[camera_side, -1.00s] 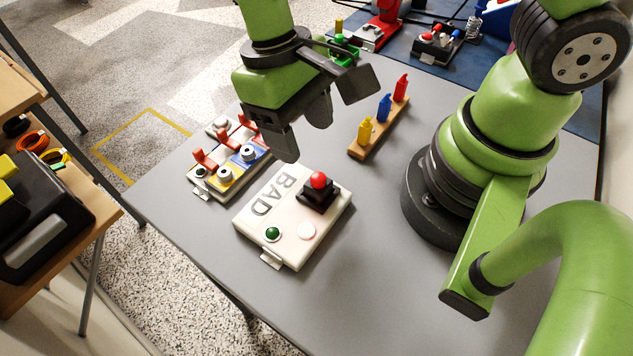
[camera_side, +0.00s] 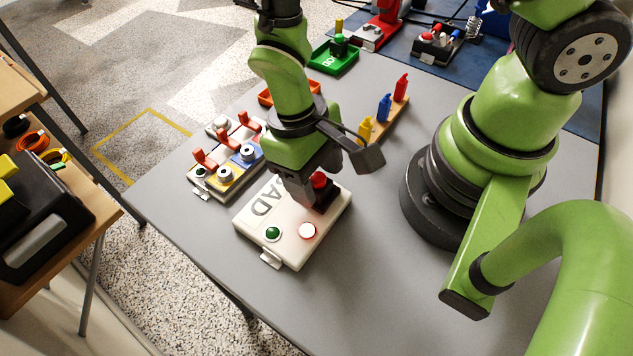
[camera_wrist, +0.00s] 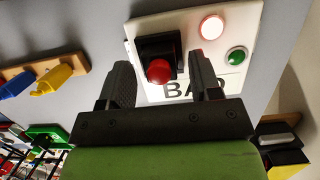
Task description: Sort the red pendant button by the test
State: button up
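The red pendant button (camera_wrist: 158,70) sits on a black block (camera_wrist: 160,48) on top of the white test box (camera_side: 270,245) marked BAD. It also shows in the side view (camera_side: 319,181), partly behind my gripper. The box has a green lamp (camera_wrist: 236,56) and a round lamp (camera_wrist: 211,27) that glows white with a red rim. My gripper (camera_wrist: 162,80) is open, with one finger on either side of the button and block. A gap shows at the left finger. The right finger is close to the block, and I cannot tell whether it touches.
A green tray (camera_side: 335,57) and an orange-red tray (camera_side: 268,97), partly hidden by my arm, lie farther back. A switch panel (camera_side: 220,170) stands left of the box. A wooden rack (camera_side: 397,116) with yellow, blue and red pieces stands behind right. The table front is clear.

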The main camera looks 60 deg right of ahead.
jog(key=c, duration=0.9)
jog(key=shift+s+v, duration=0.2)
jog(key=shift+v, duration=0.65)
jog(key=shift+s+v, duration=0.2)
jog(key=shift+v, duration=0.7)
jog(key=shift+r, duration=0.1)
jog(key=shift+s+v, duration=0.2)
jog(key=shift+v, duration=0.65)
jog(key=shift+s+v, duration=0.2)
jog(key=shift+v, duration=0.65)
jog(key=w+d+m+t+y, duration=0.1)
jog(key=w+d+m, duration=0.4)
jog(key=w+m, duration=0.1)
jog(key=w+d+f+m+t+y, duration=0.1)
jog(key=w+d+m, duration=0.4)
jog(key=w+m, duration=0.1)
jog(key=w+d+m, duration=0.5)
jog(key=w+m, duration=0.1)
jog(key=shift+w+d+f+t+y, duration=0.2)
jog(key=shift+d+f+t+y, duration=0.05)
jog(key=shift+f+t+y, duration=0.15)
